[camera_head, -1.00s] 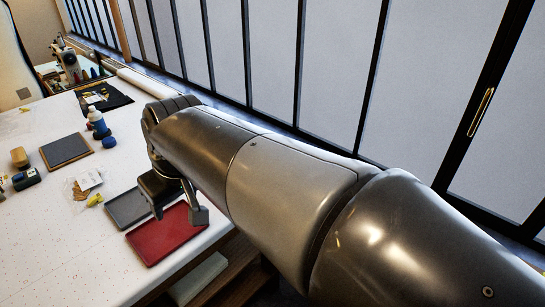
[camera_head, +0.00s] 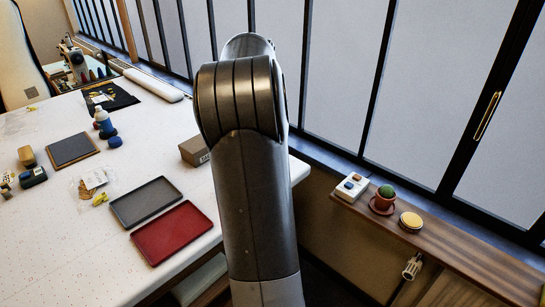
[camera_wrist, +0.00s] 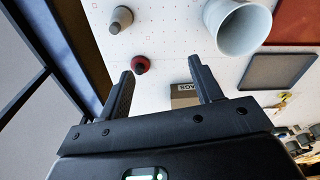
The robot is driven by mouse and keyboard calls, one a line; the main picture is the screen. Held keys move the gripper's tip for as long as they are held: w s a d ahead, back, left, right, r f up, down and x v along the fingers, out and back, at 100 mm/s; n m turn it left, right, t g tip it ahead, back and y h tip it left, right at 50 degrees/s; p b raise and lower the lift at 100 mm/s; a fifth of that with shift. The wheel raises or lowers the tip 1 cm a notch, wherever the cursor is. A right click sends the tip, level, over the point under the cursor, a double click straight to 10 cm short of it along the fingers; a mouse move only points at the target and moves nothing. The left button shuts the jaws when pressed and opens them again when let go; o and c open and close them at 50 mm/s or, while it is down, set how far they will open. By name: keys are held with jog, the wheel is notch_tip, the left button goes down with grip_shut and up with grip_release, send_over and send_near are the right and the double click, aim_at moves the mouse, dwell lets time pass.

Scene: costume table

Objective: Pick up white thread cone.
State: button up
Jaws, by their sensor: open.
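A pale, greyish-white cone with a darker tip, which looks like the white thread cone (camera_wrist: 121,18), is at the top of the wrist view on the white table (camera_wrist: 165,25). A small red cone (camera_wrist: 140,64) with a grey tip is nearer my gripper (camera_wrist: 160,78). My gripper is open and empty, its fingers apart, with both cones beyond the fingertips. In the head view my arm hides the gripper, and I cannot make out the pale cone there.
A white cup-like container (camera_wrist: 240,27) is right of the cones. A cardboard box (camera_head: 194,150) is at the table's right edge. A grey tray (camera_head: 146,202) and a red tray (camera_head: 172,233) lie near the front. A window sill (camera_head: 440,240) holds a potted cactus (camera_head: 384,198).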

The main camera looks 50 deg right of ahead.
jog(key=shift+n+g, duration=0.4)
jog(key=shift+g, duration=0.1)
jog(key=d+f, duration=0.1)
jog(key=d, duration=0.1)
jog(key=d+f, duration=0.2)
jog(key=d, duration=0.1)
jog(key=d+f, duration=0.1)
jog(key=d, duration=0.1)
jog(key=shift+s+d+f, duration=0.2)
jog(key=shift+d+f, duration=0.05)
jog(key=shift+d, duration=0.15)
notch_tip(320, 180, down, 5)
jog(key=shift+r, duration=0.15)
jog(key=f, duration=0.5)
jog(key=shift+s+f, duration=0.3)
jog(key=c, duration=1.1)
